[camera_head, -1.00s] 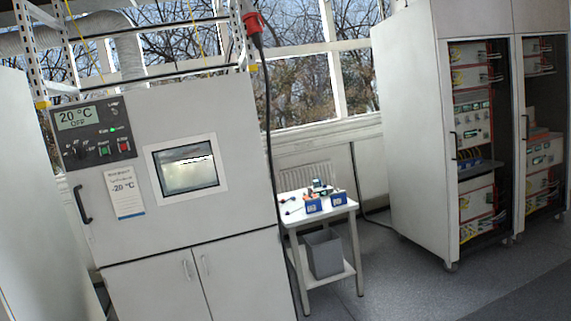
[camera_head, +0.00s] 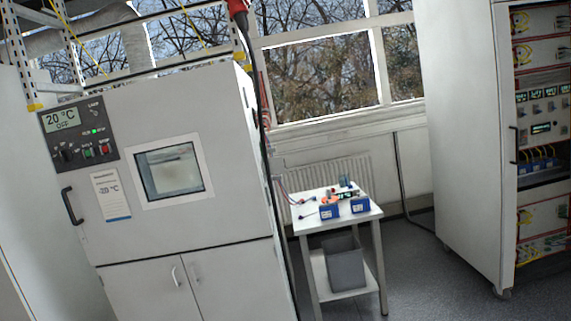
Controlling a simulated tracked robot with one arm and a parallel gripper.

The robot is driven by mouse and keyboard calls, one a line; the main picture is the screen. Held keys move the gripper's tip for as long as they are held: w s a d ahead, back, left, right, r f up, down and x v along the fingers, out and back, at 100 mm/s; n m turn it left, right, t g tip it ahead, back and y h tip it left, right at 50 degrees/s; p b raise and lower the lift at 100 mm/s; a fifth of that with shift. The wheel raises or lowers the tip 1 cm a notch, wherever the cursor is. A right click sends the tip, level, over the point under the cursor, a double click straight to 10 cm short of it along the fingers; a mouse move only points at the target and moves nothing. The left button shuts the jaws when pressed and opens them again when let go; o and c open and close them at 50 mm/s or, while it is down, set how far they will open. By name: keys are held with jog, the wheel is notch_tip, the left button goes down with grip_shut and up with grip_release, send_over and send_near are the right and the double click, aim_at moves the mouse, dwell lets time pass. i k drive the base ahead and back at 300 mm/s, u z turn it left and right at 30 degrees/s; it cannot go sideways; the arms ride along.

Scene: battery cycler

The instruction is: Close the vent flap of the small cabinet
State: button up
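A light grey test chamber (camera_head: 225,215) stands at the left; it may be the small cabinet, but I cannot tell. It has a control panel (camera_head: 82,128) reading 20 °C OFF, a window (camera_head: 170,170), a dark door handle (camera_head: 72,206) and two lower doors. Its main door looks shut. A narrow strip of its right side shows, with small red and pale parts I cannot make out. I cannot make out a vent flap in the view. My gripper is not in view.
A small white table (camera_head: 352,217) with blue boxes (camera_head: 329,211) and cables stands right of the chamber, a grey bin (camera_head: 345,262) on its lower shelf. A tall rack cabinet (camera_head: 468,150) stands at the right. Grey floor (camera_head: 430,285) is clear between them. A dark cable hangs beside the chamber.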

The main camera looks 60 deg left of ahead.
aim_at(277, 165)
jog(key=u, duration=0.45)
jog(key=i, duration=1.25)
jog(key=u, duration=1.15)
jog(key=i, duration=0.75)
jog(key=u, duration=0.45)
jog(key=i, duration=2.05)
